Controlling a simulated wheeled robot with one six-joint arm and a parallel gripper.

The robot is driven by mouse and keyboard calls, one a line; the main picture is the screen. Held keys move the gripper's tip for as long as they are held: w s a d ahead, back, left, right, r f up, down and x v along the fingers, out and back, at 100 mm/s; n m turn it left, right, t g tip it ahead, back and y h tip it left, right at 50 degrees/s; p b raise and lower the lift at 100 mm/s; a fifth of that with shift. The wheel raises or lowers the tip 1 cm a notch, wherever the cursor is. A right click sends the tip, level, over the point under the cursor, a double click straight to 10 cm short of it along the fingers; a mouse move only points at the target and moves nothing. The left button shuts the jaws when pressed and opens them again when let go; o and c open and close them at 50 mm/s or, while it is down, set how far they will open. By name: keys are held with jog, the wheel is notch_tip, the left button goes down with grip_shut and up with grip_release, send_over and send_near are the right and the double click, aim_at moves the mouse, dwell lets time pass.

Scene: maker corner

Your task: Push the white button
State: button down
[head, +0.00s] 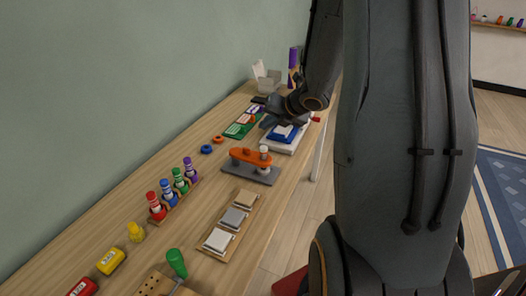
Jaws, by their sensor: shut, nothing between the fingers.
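In the head view a blue block with a small white top (283,132) sits on a white base near the table's front edge; the white top may be the white button, but it is too small to be sure. My gripper (264,108) is over the far part of the table, just behind and above the blue block. It is shut with nothing held. My arm comes down from the upper right. I cannot tell whether the gripper touches anything below it.
An orange clamp on a grey base (253,160) stands nearer. A wooden board (228,231) holds three pale plates. Coloured bottles (172,188) stand in a rack along the wall side. Green cards (238,130) lie left of the gripper. Bare tabletop (212,172) lies between.

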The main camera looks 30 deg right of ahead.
aim_at(266, 149)
jog(key=shift+f+b, duration=2.35)
jog(key=shift+f, duration=0.65)
jog(key=shift+f, duration=0.1)
jog(key=shift+f+b, duration=0.3)
jog(key=shift+b, duration=0.2)
jog(key=shift+f+b, duration=0.55)
jog(key=shift+f, duration=0.05)
jog(key=shift+r, duration=0.1)
dwell(0.5)
jog(key=shift+r+p, duration=0.85)
jog(key=shift+r, duration=0.1)
notch_tip(266, 149, up, 5)
jog(key=p, duration=0.4)
